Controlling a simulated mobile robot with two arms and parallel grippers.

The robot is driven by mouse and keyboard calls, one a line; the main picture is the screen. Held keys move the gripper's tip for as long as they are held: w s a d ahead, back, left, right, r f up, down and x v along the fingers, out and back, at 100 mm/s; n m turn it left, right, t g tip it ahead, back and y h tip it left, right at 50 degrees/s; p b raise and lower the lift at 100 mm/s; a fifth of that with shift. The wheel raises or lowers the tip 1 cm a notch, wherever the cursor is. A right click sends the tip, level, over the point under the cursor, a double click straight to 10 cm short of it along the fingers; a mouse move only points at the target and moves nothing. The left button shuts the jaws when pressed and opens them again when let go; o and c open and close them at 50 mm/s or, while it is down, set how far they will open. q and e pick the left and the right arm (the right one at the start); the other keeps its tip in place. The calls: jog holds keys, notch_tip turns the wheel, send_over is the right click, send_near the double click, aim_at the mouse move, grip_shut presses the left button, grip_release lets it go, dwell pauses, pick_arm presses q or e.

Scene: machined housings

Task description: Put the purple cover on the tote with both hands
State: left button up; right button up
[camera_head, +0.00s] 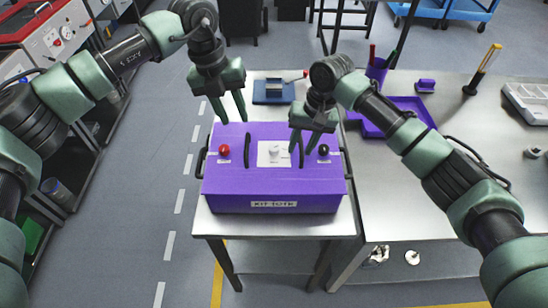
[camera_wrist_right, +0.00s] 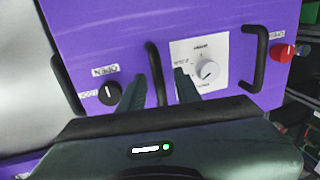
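The purple tote (camera_head: 275,203), with a "KIT TOTE" label on its front, stands on a small metal table. The purple cover (camera_head: 230,131) lies flat on top; I cannot tell how closely it seats. It has a left black handle (camera_head: 247,147), a right black handle (camera_wrist_right: 152,72), a white dial panel (camera_wrist_right: 196,62), a red knob (camera_head: 224,150) and a black knob (camera_wrist_right: 109,95).
A dark blue object (camera_head: 273,91) lies on the table behind the tote. A workbench (camera_head: 410,190) on the right carries a purple tray (camera_head: 405,108), a purple cup (camera_head: 377,68) and a grey organizer (camera_head: 525,100). Open floor (camera_head: 140,190) lies to the left.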

notch_tip(320, 180, up, 12)
jog(key=d, duration=0.2)
jog(key=shift+d+f, duration=0.15)
jog(key=shift+f, duration=0.05)
dwell(0.4)
